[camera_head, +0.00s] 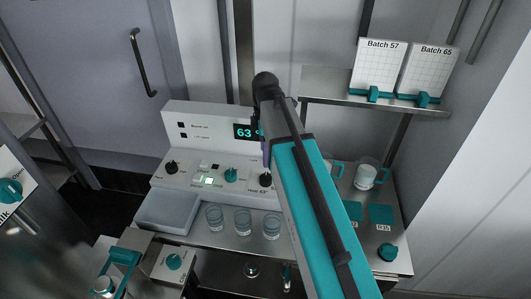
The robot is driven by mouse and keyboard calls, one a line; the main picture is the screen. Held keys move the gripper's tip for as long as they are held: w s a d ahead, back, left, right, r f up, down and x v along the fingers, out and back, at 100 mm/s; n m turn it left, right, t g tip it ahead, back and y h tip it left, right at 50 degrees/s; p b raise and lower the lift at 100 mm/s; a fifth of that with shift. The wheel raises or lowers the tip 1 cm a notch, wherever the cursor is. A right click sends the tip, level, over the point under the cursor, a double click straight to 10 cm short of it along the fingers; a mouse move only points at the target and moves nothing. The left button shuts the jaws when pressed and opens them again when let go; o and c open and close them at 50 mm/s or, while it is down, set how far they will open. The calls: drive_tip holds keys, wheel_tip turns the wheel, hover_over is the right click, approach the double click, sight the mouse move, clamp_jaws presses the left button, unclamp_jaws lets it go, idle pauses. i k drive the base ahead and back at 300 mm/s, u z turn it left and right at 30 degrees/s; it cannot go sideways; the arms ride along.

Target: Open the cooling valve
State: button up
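No valve with a readable cooling label shows, so I cannot tell which knob is the cooling valve. A teal knob (174,262) is on a small white box at the lower front. Another teal knob (388,252) stands on the steel bench at the right. A third teal knob (231,175) is on the white control panel (205,150), between black knobs. A large teal knob (10,191) is on a white plate at the left edge. My arm crosses the picture from the lower right to the panel's right side. My gripper does not show; the arm hides that area.
Several glass beakers (243,221) and a clear tray (167,212) stand in front of the panel. A teal-handled jug (366,175) is behind the arm's right side. A shelf (330,86) holds two batch cards (377,67). A grey door (90,60) is at the back left.

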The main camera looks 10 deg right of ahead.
sight(231, 175)
drive_tip(key=k, duration=1)
